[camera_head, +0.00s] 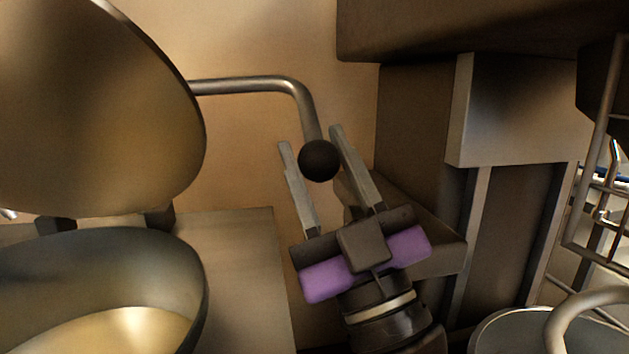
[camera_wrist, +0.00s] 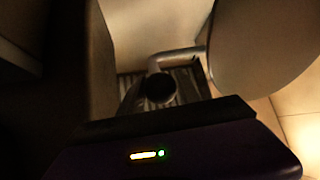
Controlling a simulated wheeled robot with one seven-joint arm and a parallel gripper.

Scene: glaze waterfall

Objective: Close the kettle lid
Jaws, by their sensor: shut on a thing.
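The large round kettle lid (camera_head: 95,110) stands tilted up and open in the left of the head view, above the metal kettle bowl (camera_head: 105,270). A bent metal handle rod (camera_head: 250,86) runs right from the lid and turns down to a black ball knob (camera_head: 319,161). My gripper (camera_head: 312,140) has one finger on each side of the knob and is shut on it. In the wrist view the dark knob (camera_wrist: 159,87) sits between the fingers, and the lid (camera_wrist: 265,45) fills the upper right. The fingers are dim there.
A grey box (camera_head: 515,110) and dark column stand right of my gripper. A wire rack (camera_head: 600,170) is at the far right, above a round lidded vessel (camera_head: 540,332) with a loop handle. A dark overhang (camera_head: 470,28) is at the top right. Plain wall lies behind the rod.

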